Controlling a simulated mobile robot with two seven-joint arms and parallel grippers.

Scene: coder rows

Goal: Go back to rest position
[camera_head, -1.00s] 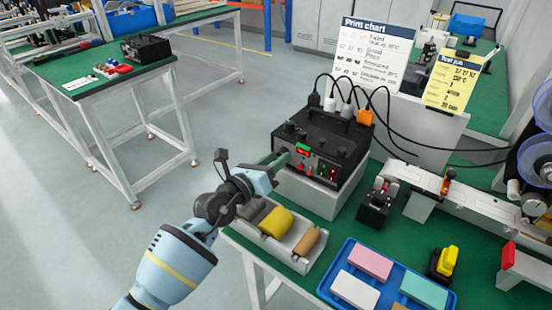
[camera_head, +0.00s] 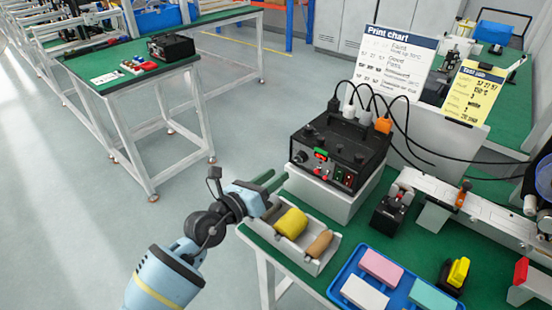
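My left gripper (camera_head: 272,184) is at the left edge of the near green table, beside the white block under the black control box and above the back end of the grey tray. Its greenish fingers point right toward the control box (camera_head: 339,153). I see nothing held, but the gap between the fingers is too small to make out. My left arm comes in from the bottom left. My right gripper is out of view.
The grey tray (camera_head: 325,256) holds a yellow piece (camera_head: 291,223) and a brown piece (camera_head: 319,243). A blue tray (camera_head: 336,284) with coloured blocks lies in front. A black device (camera_head: 391,210) stands right of the box. Open floor lies left of my arm.

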